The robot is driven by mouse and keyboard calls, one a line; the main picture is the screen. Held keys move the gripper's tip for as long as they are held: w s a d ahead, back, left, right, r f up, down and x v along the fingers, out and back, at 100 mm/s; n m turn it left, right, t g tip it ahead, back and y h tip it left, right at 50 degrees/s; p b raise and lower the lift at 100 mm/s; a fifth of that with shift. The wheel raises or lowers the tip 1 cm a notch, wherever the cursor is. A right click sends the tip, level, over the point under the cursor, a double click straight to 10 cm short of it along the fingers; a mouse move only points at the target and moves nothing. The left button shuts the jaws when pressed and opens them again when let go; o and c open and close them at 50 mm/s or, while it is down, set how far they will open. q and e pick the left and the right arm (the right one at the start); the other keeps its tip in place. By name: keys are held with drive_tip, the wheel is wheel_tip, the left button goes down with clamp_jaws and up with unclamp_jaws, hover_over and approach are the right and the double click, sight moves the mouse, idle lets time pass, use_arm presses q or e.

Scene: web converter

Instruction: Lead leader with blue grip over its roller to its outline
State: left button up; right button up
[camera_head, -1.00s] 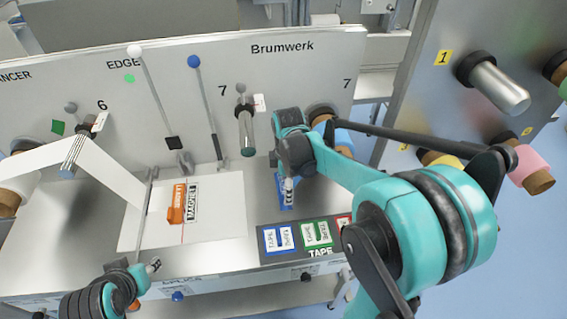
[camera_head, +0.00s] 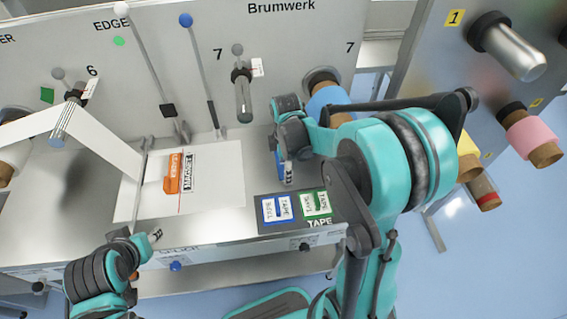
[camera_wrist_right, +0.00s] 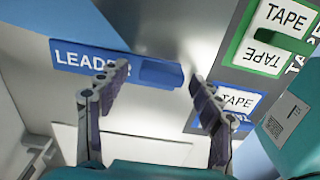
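My right gripper (camera_wrist_right: 155,85) is open in the right wrist view, its two fingertips on either side of a blue grip-shaped bar (camera_wrist_right: 160,73). The bar lies at the end of a blue strip marked LEADER (camera_wrist_right: 80,60); I cannot tell if it is a loose grip or part of the marking. In the head view the right gripper (camera_head: 284,160) hangs low over the bench, partly hidden by its own arm. A blue roll (camera_head: 326,102) sits behind it on the panel. A metal roller (camera_head: 243,98) sticks out under the left 7. My left gripper (camera_head: 155,236) is near the bench's front edge; its fingers are too small to judge.
A white sheet with an orange grip (camera_head: 174,172) lies left on the bench. A dark TAPE board (camera_head: 290,222) lies near the front edge. Levers with a white knob (camera_head: 121,9) and blue knob (camera_head: 186,20) stand against the panel. More rolls, including a pink roll (camera_head: 530,134), are at right.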

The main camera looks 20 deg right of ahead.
drive_tip(key=c, duration=1.3)
drive_tip(key=shift+o, duration=0.2)
drive_tip(key=shift+r, duration=0.2)
